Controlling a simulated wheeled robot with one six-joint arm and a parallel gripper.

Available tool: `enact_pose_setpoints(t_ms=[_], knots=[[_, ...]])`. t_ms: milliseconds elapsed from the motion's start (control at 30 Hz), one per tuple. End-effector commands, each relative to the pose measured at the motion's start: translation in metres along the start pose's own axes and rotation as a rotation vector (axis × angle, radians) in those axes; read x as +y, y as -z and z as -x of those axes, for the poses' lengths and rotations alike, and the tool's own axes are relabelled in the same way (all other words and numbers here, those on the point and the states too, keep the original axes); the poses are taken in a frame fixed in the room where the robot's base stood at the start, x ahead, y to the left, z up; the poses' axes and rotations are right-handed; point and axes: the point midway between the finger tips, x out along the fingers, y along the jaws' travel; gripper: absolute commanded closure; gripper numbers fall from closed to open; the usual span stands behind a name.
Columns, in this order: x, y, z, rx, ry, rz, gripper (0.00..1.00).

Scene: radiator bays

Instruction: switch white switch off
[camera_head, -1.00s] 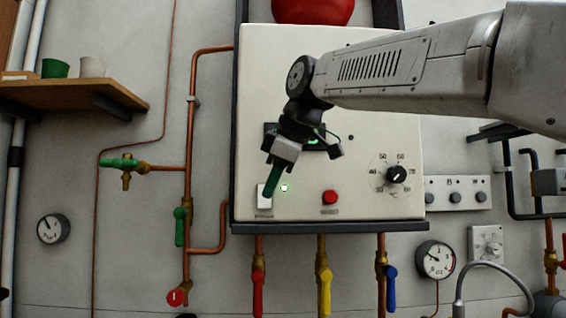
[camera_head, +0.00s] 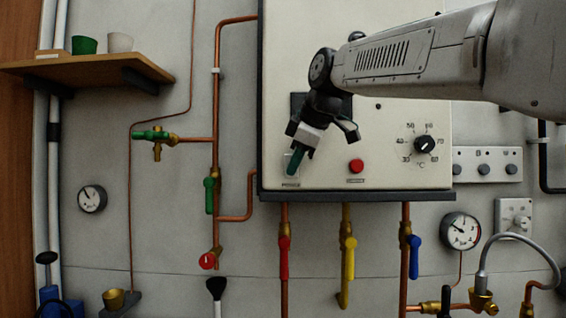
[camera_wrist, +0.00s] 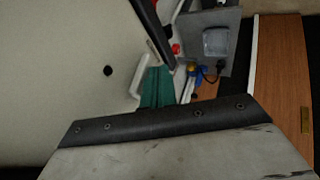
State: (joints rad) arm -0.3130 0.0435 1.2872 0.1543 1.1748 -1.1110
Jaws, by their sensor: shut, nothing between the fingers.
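The white switch (camera_head: 286,164) is at the lower left of the cream control box (camera_head: 400,90), largely covered by my gripper in the head view. My gripper (camera_head: 293,169) has green fingers, shut with nothing between them, and its tips are in front of the switch. I cannot tell whether they touch it. In the wrist view the green fingers (camera_wrist: 157,88) are beside a pale raised piece on the panel (camera_wrist: 143,75), probably the switch. Its rocker position is not clear. No green light shows by the switch now; my gripper may be hiding it.
A red button (camera_head: 356,166) and a black temperature dial (camera_head: 424,145) are on the box to the right. Red (camera_head: 284,258), yellow (camera_head: 349,258) and blue (camera_head: 414,258) valve handles hang below. A shelf with cups (camera_head: 90,70) is at the left.

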Motion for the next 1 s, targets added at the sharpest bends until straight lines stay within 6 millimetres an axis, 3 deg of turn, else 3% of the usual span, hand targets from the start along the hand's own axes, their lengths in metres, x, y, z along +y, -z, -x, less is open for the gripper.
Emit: enact_pose_setpoints(t_ms=[1000], knots=[[0.007,0.007,0.015,0.001,0.001,-0.001,1.0]])
